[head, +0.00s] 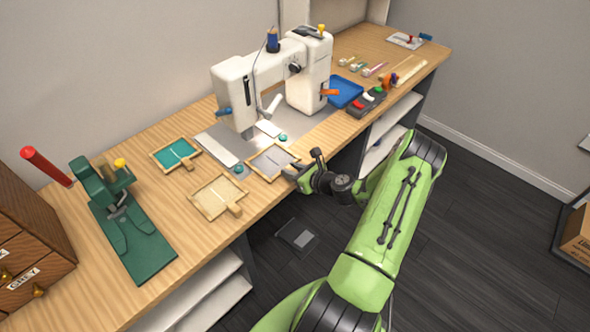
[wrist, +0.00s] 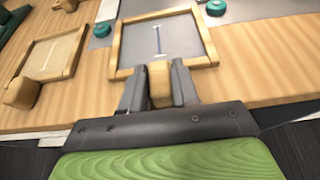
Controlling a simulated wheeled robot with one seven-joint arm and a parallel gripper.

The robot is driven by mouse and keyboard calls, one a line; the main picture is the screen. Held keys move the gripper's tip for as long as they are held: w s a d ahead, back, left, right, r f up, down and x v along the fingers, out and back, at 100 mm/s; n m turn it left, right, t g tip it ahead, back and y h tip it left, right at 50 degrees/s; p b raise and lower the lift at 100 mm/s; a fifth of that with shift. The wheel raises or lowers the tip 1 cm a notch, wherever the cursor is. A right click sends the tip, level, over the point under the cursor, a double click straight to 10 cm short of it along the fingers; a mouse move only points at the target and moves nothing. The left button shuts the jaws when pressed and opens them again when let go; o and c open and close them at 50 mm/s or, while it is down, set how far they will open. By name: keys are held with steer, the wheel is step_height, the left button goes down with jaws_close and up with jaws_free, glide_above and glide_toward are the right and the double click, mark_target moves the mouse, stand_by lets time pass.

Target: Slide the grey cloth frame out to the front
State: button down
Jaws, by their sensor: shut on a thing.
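My gripper (wrist: 160,90) is shut on the handle, one finger on each side. In the head view my gripper (head: 300,178) reaches in from the right over the table edge. The handle is mostly hidden there.
A cream cloth frame (head: 216,196) lies to the left, and a teal cloth frame (head: 176,155) lies behind it. Teal discs (head: 238,169) sit close to the grey frame. A green press (head: 125,225) stands further left.

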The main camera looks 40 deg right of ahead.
steer(key=c, duration=0.8)
jaws_free()
steer(key=shift+w, duration=0.1)
steer(key=p+v, duration=0.2)
steer(key=v, duration=1.3)
steer(key=shift+s+r+p, duration=0.1)
steer(key=shift+s+p, duration=0.25)
